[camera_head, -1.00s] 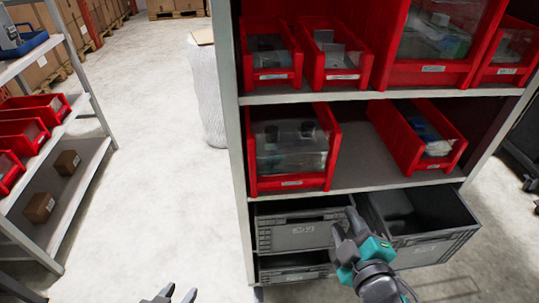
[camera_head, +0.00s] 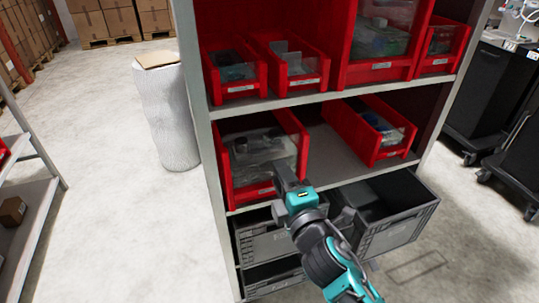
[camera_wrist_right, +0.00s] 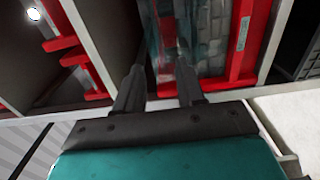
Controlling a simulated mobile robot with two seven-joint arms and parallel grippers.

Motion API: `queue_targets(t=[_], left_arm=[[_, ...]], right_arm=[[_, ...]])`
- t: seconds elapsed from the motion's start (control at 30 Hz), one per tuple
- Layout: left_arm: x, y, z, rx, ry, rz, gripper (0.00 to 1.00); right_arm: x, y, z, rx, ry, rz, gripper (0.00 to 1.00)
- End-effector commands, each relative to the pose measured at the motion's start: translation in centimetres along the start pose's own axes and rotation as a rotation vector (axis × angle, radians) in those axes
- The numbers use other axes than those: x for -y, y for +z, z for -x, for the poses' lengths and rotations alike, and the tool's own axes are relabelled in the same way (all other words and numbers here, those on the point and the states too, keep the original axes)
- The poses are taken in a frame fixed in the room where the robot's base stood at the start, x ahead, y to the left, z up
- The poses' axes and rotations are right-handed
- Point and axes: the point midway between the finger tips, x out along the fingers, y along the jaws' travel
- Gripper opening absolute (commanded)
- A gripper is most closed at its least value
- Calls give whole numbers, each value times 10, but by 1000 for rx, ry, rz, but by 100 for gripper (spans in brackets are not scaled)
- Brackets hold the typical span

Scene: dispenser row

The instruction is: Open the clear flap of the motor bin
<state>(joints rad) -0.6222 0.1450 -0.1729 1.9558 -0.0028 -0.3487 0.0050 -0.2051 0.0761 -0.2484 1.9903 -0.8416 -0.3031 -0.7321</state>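A red bin (camera_head: 226,178) with a clear flap (camera_head: 265,153) stands at the left of the middle shelf; I take it to be the motor bin, but its label is too small to read. The flap appears down over its front, with dark and grey parts behind it. My right gripper (camera_head: 288,178) is at the bin's lower right front corner and covers part of it. In the right wrist view its two fingers (camera_wrist_right: 160,82) are apart with nothing between them, close to the flap (camera_wrist_right: 200,40) and red frame; contact cannot be told. My left gripper is out of view.
Another red bin (camera_head: 365,130) stands right on the same shelf (camera_head: 330,160). More red bins (camera_head: 235,75) fill the shelf above. A grey crate (camera_head: 400,228) juts out below, near my right arm.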

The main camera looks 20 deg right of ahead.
Motion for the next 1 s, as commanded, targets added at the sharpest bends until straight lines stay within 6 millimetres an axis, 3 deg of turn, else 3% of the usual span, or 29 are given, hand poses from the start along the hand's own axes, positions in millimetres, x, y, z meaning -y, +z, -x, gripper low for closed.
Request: queue_targets(t=[0.2,0.4,0.83,1.0], left_arm=[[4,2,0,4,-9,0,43],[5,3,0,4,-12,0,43],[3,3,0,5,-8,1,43],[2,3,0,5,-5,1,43]], right_arm=[[0,0,-41,0,1,0,38],[0,0,-66,0,0,-1,38],[1,0,-75,0,-1,-2,38],[1,0,-75,0,-1,-2,23]])
